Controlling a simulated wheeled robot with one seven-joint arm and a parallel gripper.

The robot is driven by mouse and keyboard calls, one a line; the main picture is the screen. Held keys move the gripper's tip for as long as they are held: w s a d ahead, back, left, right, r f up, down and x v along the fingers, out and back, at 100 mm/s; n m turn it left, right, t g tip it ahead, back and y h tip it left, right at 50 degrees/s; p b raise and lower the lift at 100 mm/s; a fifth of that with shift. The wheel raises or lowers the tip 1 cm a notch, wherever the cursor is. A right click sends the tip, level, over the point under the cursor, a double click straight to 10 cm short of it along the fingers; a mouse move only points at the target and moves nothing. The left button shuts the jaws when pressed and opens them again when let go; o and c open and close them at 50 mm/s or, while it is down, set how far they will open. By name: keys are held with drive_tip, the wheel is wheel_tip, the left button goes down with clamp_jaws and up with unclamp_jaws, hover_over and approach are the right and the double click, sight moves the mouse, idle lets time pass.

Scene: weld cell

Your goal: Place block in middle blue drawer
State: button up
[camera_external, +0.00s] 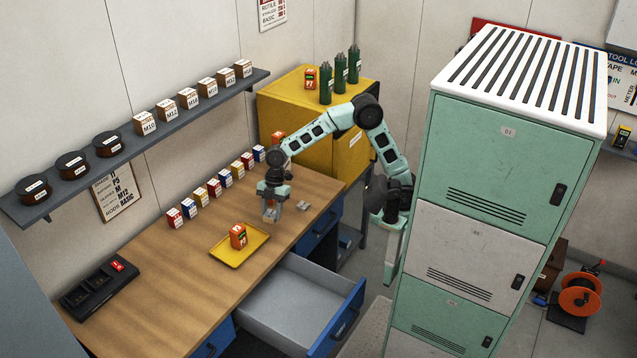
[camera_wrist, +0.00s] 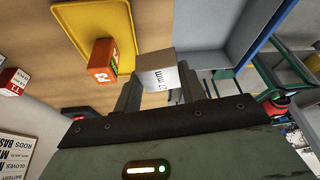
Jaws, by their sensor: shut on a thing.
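My gripper (camera_external: 270,212) is low over the wooden workbench, behind the yellow tray. In the wrist view my gripper (camera_wrist: 158,84) is shut on a pale block (camera_wrist: 160,74) with dark "mm" lettering on its face. In the external view the fingers mostly hide the block, and I cannot tell whether it touches the bench. The blue-fronted drawer (camera_external: 338,325) under the bench is pulled open, and its grey inside looks empty where visible. The drawer also shows at the top right of the wrist view (camera_wrist: 215,28).
A yellow tray (camera_external: 225,256) holds an orange-red box (camera_external: 238,236). Several small boxes (camera_external: 215,188) line the back of the bench. A small grey piece (camera_external: 303,206) lies right of my gripper. A charger (camera_external: 98,288) sits front left. A green-and-white locker (camera_external: 495,160) stands right.

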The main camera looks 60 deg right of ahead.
drive_tip(key=s+a+n+g+b, duration=0.2)
drive_tip(key=s+a+n, duration=0.4)
drive_tip(key=s, duration=0.5)
drive_tip(key=n+g+h+b, duration=0.1)
drive_tip(key=n+h+b, duration=0.1)
drive_tip(key=n, duration=0.3)
hover_over(310, 311)
drive_tip(key=w, duration=0.1)
drive_tip(key=f, duration=3.2)
drive_tip(key=shift+w+d, duration=0.15)
drive_tip(key=shift+d, duration=0.05)
drive_tip(key=shift+f, duration=0.15)
drive_tip(key=o, duration=1.1)
